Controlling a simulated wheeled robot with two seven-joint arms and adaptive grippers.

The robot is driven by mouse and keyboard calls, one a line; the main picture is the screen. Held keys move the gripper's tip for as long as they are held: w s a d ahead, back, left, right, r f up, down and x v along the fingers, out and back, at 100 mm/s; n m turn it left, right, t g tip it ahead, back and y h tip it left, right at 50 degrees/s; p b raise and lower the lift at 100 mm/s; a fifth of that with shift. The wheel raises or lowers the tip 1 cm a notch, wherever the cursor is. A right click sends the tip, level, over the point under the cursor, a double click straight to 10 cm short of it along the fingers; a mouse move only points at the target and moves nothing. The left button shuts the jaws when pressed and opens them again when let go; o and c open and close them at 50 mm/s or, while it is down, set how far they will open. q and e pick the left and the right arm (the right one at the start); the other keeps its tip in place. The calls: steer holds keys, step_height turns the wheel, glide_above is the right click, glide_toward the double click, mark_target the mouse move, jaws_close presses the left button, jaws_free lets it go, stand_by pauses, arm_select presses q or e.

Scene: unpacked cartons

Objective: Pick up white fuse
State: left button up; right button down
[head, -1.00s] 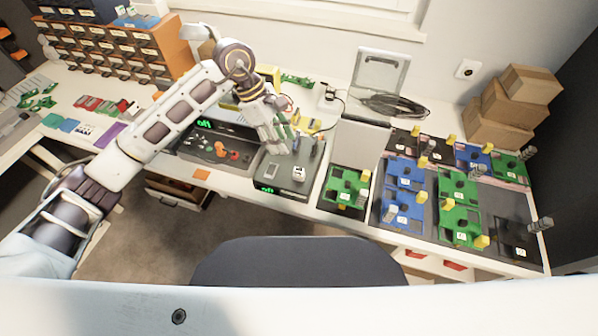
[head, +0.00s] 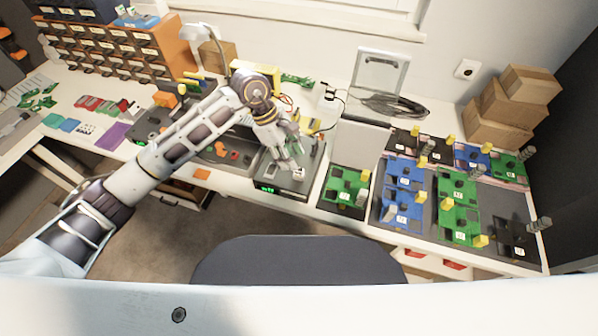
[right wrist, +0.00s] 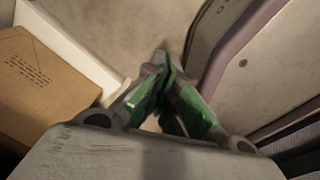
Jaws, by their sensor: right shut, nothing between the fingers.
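The white fuse (head: 298,173) is a small pale block on the top of a dark grey box-shaped device (head: 282,187) with a green display, in the head view. My left gripper (head: 292,164) points down over this device, its fingertips right at the fuse and partly covering it. I cannot tell whether the fingers touch the fuse or are closed on it. My right gripper (right wrist: 165,75) shows in the right wrist view with its green-padded fingers together and empty, away from the fuse.
Left of the device is a dark tray (head: 222,152) with small orange and dark parts. Right of it stand a green circuit board (head: 345,184) and several blue and green boards. A cardboard box (right wrist: 45,90) lies left of my right gripper.

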mark_target(299, 173)
arm_select(q)
steer(key=shift+s+d+f, duration=0.15)
steer(key=shift+d+f, duration=0.1)
steer(key=shift+f, duration=0.2)
steer(key=x, duration=0.3)
steer(key=shift+d+f+p, duration=0.1)
steer(key=shift+f+p, duration=0.05)
steer(key=shift+p, duration=0.25)
steer(key=shift+d+f, duration=0.1)
steer(key=shift+f, duration=0.25)
arm_select(e)
steer(key=shift+s+a+r, duration=0.25)
steer(key=shift+a+r, duration=0.15)
steer(key=shift+a, duration=0.35)
steer(key=shift+d, duration=0.2)
arm_select(q)
steer(key=c, duration=0.9)
